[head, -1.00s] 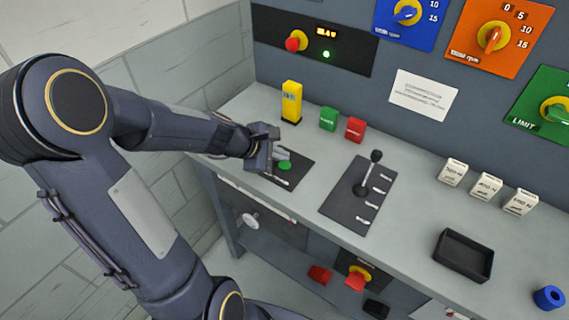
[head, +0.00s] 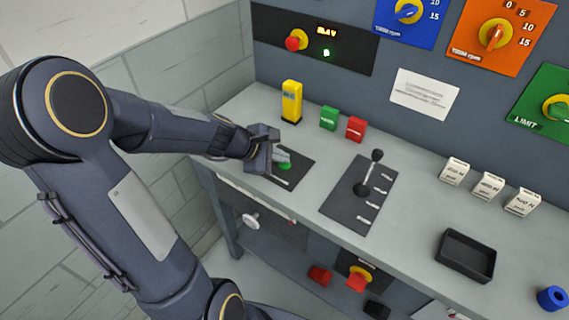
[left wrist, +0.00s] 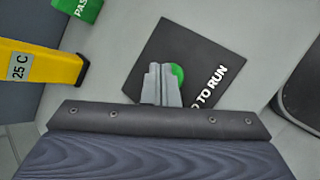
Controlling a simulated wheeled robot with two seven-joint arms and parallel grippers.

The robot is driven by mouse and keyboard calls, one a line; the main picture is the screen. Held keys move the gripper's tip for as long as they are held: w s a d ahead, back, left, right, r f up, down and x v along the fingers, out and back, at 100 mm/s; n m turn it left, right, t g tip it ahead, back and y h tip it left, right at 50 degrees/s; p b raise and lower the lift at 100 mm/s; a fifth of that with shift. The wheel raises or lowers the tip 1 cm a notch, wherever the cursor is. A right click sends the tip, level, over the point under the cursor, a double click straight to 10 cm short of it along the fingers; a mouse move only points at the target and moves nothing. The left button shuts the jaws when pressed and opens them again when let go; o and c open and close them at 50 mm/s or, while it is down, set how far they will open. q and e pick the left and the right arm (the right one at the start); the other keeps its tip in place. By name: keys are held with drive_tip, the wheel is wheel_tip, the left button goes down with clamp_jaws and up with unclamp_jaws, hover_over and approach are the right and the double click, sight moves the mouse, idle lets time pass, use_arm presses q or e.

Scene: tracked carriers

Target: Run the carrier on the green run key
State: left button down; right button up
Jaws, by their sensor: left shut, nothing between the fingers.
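The green run key (head: 286,166) is a round button on a dark plate (head: 295,177) at the left end of the bench, with "TO RUN" lettering on the plate. My left gripper (head: 282,157) is shut and empty, its grey fingers right over the key. In the left wrist view the shut fingers (left wrist: 163,82) cover part of the green key (left wrist: 178,74). I cannot tell whether they touch it. No carrier can be made out for certain. My right gripper is not in view.
A yellow block (head: 292,101) marked 25 C and green (head: 328,118) and red (head: 355,128) blocks stand behind the plate. A black lever (head: 369,175) stands to the right. White blocks (head: 488,186) and a black tray (head: 466,255) are further right.

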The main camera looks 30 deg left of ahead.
sight(280, 165)
use_arm(q)
drive_tip(key=shift+f+b, duration=0.5)
idle(0.4)
idle(3.5)
drive_tip(key=shift+r+p, duration=0.9)
drive_tip(key=shift+r, duration=0.1)
wheel_tip(280, 165, up, 5)
drive_tip(key=p, duration=0.4)
drive_tip(key=shift+p, duration=0.4)
idle(1.4)
